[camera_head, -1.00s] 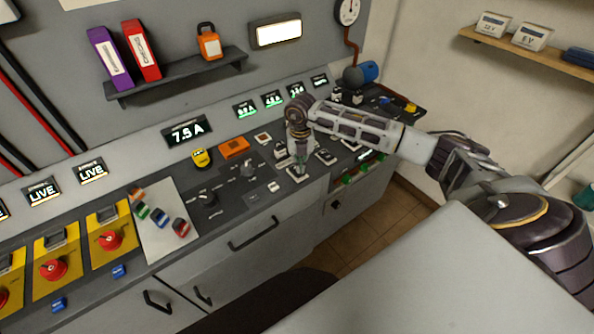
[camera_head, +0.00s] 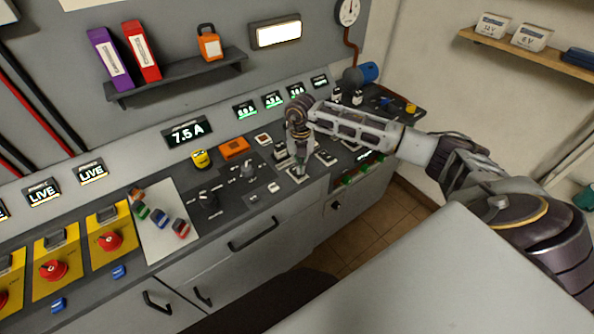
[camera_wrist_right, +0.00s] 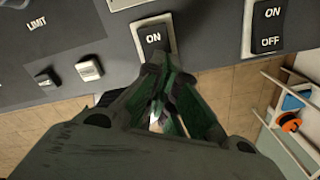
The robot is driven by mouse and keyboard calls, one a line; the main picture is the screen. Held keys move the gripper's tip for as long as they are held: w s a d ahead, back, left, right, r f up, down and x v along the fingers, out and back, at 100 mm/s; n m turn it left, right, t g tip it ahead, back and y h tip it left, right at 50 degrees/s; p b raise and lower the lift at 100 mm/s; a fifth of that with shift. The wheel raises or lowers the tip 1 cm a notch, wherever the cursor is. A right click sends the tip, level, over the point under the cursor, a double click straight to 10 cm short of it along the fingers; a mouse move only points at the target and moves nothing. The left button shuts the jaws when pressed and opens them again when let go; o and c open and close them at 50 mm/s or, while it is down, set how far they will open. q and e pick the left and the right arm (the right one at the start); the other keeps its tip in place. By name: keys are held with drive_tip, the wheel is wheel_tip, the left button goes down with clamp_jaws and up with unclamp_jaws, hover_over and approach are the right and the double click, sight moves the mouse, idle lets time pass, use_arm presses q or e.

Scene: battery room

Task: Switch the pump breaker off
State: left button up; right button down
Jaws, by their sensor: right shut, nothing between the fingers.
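My right gripper (camera_head: 299,166) is shut and empty, pointing down over the front edge of the console. In the right wrist view its fingertips (camera_wrist_right: 160,62) are at the lower half of a black rocker switch (camera_wrist_right: 153,37) in a white frame. The rocker's ON end shows; its other end is hidden behind the fingers. I cannot tell whether the fingers touch it. No name label for this switch is readable, so I cannot tell whether it is the pump breaker. A second rocker (camera_wrist_right: 268,27), marked ON and OFF, sits to its right. My left gripper is out of view.
Small displays (camera_head: 246,111) line the console's back. A round knob (camera_head: 208,198) and an orange block (camera_head: 234,148) lie left of my gripper. Red emergency buttons (camera_head: 110,240) are further left. A drawer handle (camera_head: 253,233) sticks out below. The floor (camera_head: 372,228) shows right of the cabinet.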

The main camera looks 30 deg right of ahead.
drive_tip(key=shift+f+b, duration=0.9)
drive_tip(key=shift+f, duration=0.4)
idle(1.9)
drive_tip(key=shift+r, duration=0.1)
drive_tip(key=shift+r+p, duration=2.05)
drive_tip(key=shift+r, duration=1.4)
